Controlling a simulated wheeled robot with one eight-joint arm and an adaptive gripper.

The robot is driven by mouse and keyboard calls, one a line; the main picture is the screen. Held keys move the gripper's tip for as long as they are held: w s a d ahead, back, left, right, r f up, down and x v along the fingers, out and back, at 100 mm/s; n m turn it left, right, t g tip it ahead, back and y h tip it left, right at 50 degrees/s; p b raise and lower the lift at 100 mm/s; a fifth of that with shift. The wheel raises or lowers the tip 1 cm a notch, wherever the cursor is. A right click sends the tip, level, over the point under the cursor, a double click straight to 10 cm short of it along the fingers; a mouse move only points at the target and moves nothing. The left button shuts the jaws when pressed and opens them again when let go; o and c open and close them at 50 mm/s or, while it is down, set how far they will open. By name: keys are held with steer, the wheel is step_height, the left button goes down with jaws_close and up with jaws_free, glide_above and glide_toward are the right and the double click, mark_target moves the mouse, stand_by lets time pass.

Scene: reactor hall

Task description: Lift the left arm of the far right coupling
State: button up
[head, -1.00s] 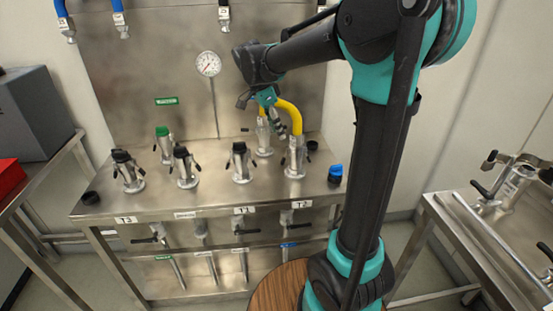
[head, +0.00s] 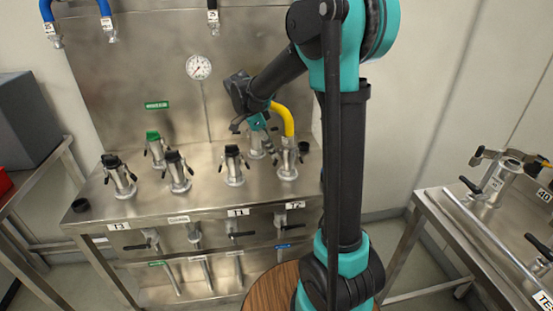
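The far right coupling (head: 287,168) is a silver fitting on the steel bench, above the T2 label. A yellow hose (head: 286,118) curves up from its top. Dark lever arms show beside its upper part, but the left one is small and hard to make out. My gripper (head: 264,142) points down just left of this coupling, in front of another silver coupling (head: 255,149) behind. The fingers are dark and small in the head view. I cannot tell whether they touch the left lever or how far apart they are.
Other couplings with dark caps (head: 232,168) and one with a green cap (head: 155,148) stand to the left on the bench (head: 140,208). A pressure gauge (head: 198,67) is on the back panel. A second steel table (head: 430,212) with fittings stands at right.

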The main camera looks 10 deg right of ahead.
mark_target(277, 158)
steer(key=shift+x, duration=2.8)
steer(key=shift+c, duration=0.3)
jaws_close()
